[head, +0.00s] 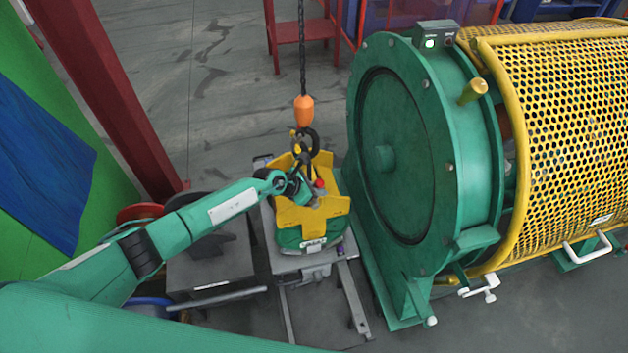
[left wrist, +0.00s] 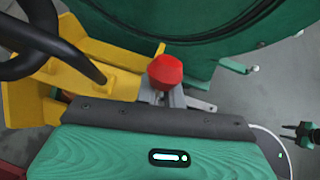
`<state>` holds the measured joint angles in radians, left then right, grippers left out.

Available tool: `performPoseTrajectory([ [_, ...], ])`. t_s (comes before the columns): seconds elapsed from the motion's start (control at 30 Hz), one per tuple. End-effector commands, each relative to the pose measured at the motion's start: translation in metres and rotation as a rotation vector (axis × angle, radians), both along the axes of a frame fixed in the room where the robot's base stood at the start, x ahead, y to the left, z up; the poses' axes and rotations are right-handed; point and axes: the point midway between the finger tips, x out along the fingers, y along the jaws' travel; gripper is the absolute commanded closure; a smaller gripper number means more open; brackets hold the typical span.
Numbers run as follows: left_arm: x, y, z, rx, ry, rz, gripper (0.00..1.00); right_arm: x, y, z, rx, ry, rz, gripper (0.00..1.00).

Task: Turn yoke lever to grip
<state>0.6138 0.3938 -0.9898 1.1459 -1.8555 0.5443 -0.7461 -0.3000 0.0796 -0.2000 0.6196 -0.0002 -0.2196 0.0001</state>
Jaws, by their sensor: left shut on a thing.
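The yellow yoke (head: 318,214) sits on a green body on a grey cart, under the chain hook (head: 306,143). The lever's red knob (head: 319,184) stands at the yoke's top; in the left wrist view the red knob (left wrist: 165,71) sits on a grey stem. Yellow yoke plates (left wrist: 105,82) lie to its left. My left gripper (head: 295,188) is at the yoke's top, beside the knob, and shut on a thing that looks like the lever. The exact contact is hidden.
The large green strander drum (head: 390,155) with its yellow mesh guard (head: 570,110) stands close to the right. An orange hoist weight (head: 303,110) and chain hang above the yoke. A red post (head: 110,90) rises at the left. Grey floor (head: 225,80) is open behind.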

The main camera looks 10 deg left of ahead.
Motion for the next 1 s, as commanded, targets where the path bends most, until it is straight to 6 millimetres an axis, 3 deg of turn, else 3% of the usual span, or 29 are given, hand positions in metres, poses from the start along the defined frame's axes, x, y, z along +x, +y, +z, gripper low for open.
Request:
performPoseTrajectory([
  [0.03,0.002,-0.003,0.009,0.029,0.010,-0.001,1.00,0.000,0.000,0.017,0.000,0.000,0.000,0.64],
  [0.1,0.004,-0.007,0.008,0.068,0.025,-0.001,1.00,0.000,0.000,0.026,0.000,0.000,0.000,0.64],
  [0.4,0.010,-0.022,0.000,0.248,0.099,-0.001,1.00,0.000,0.001,0.053,0.001,0.000,-0.001,0.64],
  [1.0,0.016,-0.037,-0.015,0.471,0.194,0.001,1.00,0.000,0.001,0.057,0.001,0.000,-0.001,0.64],
])
